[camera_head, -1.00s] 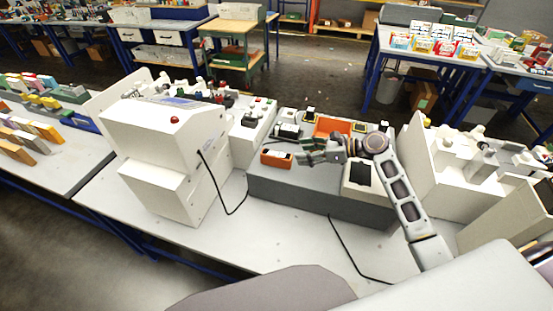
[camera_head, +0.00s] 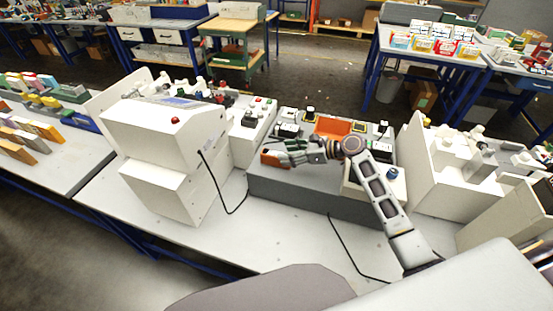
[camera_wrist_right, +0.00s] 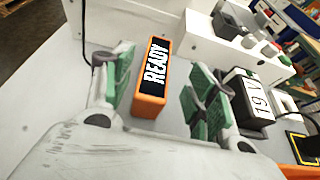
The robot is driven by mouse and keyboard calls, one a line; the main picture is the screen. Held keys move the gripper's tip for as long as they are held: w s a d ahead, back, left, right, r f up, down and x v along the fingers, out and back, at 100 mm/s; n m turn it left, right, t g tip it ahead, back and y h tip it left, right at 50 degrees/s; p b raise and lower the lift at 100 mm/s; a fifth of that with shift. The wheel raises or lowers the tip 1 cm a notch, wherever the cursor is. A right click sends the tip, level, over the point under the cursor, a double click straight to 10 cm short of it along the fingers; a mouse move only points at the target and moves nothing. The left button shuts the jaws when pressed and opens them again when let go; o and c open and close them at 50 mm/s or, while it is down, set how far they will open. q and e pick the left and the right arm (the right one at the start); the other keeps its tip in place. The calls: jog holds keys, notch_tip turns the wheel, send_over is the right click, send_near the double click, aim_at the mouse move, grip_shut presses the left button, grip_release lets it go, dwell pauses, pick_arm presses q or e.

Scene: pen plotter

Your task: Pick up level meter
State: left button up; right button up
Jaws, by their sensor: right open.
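A small orange-cased meter (camera_wrist_right: 152,80), which looks like the level meter, has a dark face reading "READY" in the right wrist view. In the head view this orange meter (camera_head: 270,160) is at the left end of the grey bench unit, partly hidden by my right gripper. My right gripper (camera_head: 274,152) reaches in from the right, low over that end. In the right wrist view the green-padded fingers of my right gripper (camera_wrist_right: 160,90) are spread, one on each side of the meter, with gaps showing. My left gripper is not in view.
A black device with a white "19 V" display (camera_wrist_right: 252,98) stands just right of the right-hand finger. An orange tray (camera_head: 334,127) lies behind my right arm. A white cabinet (camera_head: 165,140) stands to the left, with a black cable (camera_head: 222,195) hanging beside it.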

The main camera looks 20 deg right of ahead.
aim_at(276, 153)
jog(key=x, duration=0.3)
jog(key=shift+s+a+p, duration=0.1)
jog(key=shift+a+p, duration=0.25)
jog(key=shift+x, duration=0.75)
jog(key=c, duration=1.2)
jog(key=shift+r, duration=0.1)
jog(key=shift+r, duration=4.9)
